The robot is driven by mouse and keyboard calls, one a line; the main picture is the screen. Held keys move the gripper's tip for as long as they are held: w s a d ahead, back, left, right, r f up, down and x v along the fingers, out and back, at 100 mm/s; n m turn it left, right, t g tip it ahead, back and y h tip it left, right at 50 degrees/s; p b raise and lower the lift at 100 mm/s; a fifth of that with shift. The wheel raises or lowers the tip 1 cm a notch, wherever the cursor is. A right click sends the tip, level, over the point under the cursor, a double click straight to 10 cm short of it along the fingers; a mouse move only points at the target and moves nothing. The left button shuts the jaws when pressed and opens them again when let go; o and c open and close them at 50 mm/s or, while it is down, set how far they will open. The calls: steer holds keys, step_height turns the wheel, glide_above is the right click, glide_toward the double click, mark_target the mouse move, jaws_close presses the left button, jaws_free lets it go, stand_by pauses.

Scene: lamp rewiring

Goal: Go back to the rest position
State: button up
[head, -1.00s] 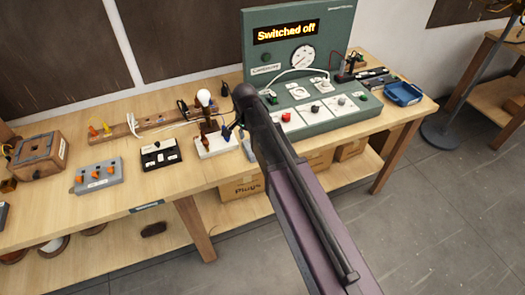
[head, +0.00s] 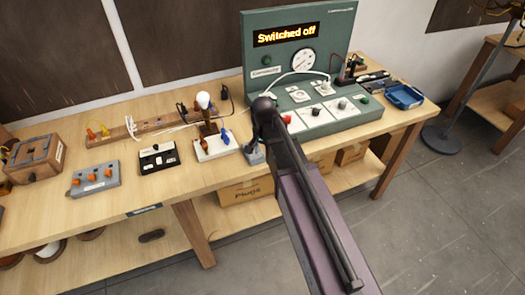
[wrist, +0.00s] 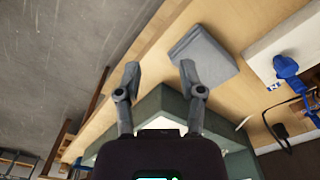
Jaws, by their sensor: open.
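My gripper (wrist: 157,75) is open in the wrist view, its two fingers apart with nothing between them. The arm stands in front of the bench and the green test panel (head: 298,52), whose display reads "Switched off". A grey block (wrist: 203,56) lies on the bench beside the right finger in the wrist view; I cannot tell if they touch. A white board with a lamp bulb (head: 203,100) and a blue connector (head: 226,137) stands left of my arm.
On the bench are a black switch box (head: 158,158), a grey box with orange knobs (head: 95,179), a wooden box (head: 35,156) and a blue tray (head: 404,97). A lamp stand's base (head: 440,139) is on the floor at right. Open floor lies in front.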

steer(key=s+d+n, duration=0.6)
steer(key=s+d, duration=0.5)
steer(key=shift+s+d, duration=0.15)
